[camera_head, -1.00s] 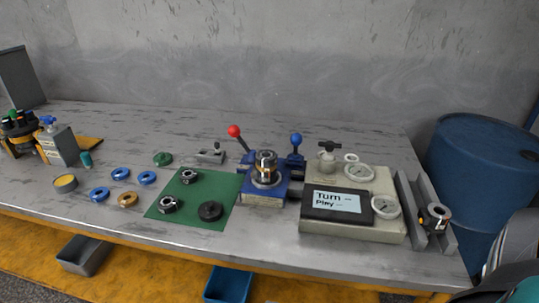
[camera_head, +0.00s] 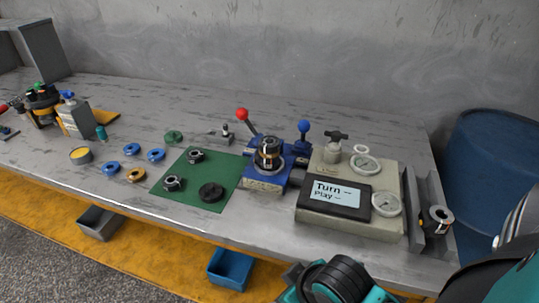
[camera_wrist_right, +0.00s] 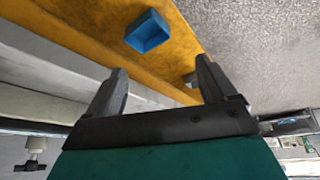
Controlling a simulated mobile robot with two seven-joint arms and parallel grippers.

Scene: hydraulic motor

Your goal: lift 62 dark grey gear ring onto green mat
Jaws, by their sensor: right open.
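The green mat (camera_head: 180,197) lies flat on the bench, left of the blue fixture. On it are a dark grey to black ring-like part (camera_head: 211,193) near its right corner and two metallic ring parts, one at the back (camera_head: 195,156) and one at the left (camera_head: 172,184). The blue fixture (camera_head: 264,181) holds an upright stack of rings (camera_head: 268,150); I cannot tell its separate rings apart. My right gripper (camera_wrist_right: 160,68) is open and empty in the right wrist view, off the bench's front edge. My left gripper is not in view.
Blue rings (camera_head: 130,149) and an orange ring (camera_head: 136,175) lie left of the mat. A beige gauge unit (camera_head: 350,228) and a grey channel (camera_head: 425,205) stand at the right. Blue (camera_head: 231,268) and grey (camera_head: 99,223) bins sit below the bench front.

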